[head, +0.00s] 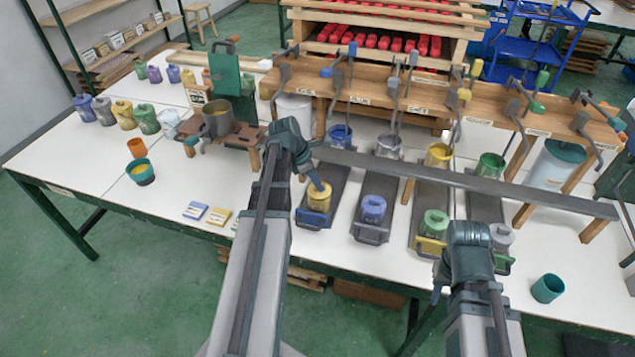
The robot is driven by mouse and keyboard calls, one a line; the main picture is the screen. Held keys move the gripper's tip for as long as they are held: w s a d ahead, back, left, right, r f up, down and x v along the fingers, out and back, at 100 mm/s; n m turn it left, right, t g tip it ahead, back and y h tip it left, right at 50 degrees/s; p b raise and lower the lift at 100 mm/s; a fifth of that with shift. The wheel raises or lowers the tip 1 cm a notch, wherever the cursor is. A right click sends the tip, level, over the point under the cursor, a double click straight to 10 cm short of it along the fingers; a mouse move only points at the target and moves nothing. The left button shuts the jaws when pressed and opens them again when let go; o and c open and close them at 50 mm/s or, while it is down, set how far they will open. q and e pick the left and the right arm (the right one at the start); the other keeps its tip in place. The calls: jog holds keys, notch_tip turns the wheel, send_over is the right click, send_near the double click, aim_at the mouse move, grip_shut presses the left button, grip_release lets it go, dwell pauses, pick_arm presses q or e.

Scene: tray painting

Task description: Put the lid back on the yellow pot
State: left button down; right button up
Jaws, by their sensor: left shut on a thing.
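A yellow pot (318,204) stands on the front end of the leftmost dark sliding tray. My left gripper (320,187) reaches down over it from the upper left and is shut on the yellow lid at its top. The lid is partly covered by the fingers, and I cannot tell whether it rests on the rim or sits slightly above it. An open yellow pot (438,156) stands farther back below the wooden rack. My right gripper (438,286) hangs low by the front table edge, apart from the yellow pot; its fingers are too small to read.
A blue-lavender pot (373,209), a green pot (435,224) and a grey pot (502,236) stand on trays to the right. A long grey bar (470,180) crosses behind them. A teal cup (548,288) stands at right. Blue and yellow cards (218,216) lie left of the yellow pot.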

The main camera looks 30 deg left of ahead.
dwell(0.4)
pick_arm(q)
jog(key=shift+c, duration=1.6)
grip_release()
jog(key=shift+r+p, duration=3.5)
jog(key=shift+p, duration=0.05)
grip_shut()
